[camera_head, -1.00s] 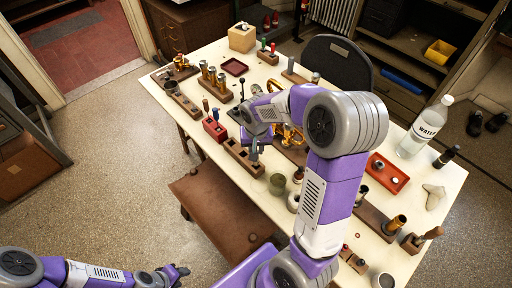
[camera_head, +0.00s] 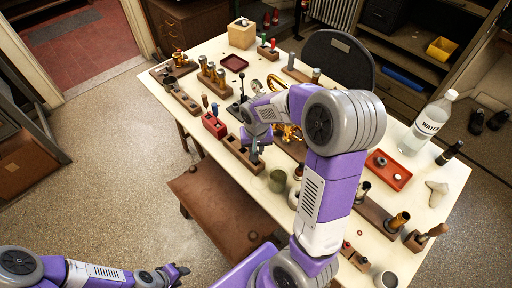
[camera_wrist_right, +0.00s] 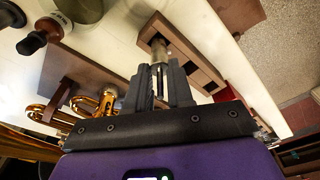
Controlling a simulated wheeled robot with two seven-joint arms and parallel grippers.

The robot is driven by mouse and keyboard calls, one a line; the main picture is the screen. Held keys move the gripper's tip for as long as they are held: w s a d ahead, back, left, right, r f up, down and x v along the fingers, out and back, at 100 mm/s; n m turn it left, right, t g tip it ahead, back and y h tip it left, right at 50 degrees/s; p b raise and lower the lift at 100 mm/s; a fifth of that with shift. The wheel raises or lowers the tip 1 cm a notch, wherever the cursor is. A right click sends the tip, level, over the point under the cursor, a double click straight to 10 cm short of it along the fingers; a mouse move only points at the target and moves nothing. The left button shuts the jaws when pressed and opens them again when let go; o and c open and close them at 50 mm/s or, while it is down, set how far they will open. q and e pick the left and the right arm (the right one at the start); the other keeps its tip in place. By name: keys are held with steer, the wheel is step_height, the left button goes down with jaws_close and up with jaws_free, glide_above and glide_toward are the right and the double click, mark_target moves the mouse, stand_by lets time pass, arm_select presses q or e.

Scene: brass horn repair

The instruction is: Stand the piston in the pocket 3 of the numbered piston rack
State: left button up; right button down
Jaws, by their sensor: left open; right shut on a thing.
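The piston (camera_wrist_right: 158,45), a grey-brown metal cylinder, shows between my right gripper's fingertips in the right wrist view. My right gripper (camera_wrist_right: 160,80) is shut on it. A long wooden rack with square dark pockets (camera_wrist_right: 188,52) lies right beside and beneath the piston; no numbers on it can be read. In the head view this rack (camera_head: 236,149) lies near the table's front-left edge, with my right gripper (camera_head: 254,152) over its right end. I cannot tell whether the piston's lower end is inside a pocket. My left gripper (camera_head: 180,271) is open and empty, away from the table.
A red block (camera_head: 214,125) stands left of the rack. A brass horn (camera_head: 289,132) lies behind my right gripper, partly hidden by my arm. A glassy cup (camera_head: 277,181) stands right of the rack. A red tray (camera_head: 388,170) and a water bottle (camera_head: 428,125) are farther right.

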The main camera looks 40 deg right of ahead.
steer(key=shift+f+b, duration=0.7)
steer(key=shift+f, duration=0.25)
steer(key=c, duration=0.9)
jaws_free()
steer(key=shift+r, duration=0.1)
steer(key=r+p, duration=0.1)
steer(key=r, duration=0.4)
steer(key=r+p, duration=0.1)
steer(key=r, duration=0.1)
steer(key=shift+s+a+r+p, duration=0.25)
steer(key=shift+s+p, duration=0.05)
steer(key=shift+s, duration=0.05)
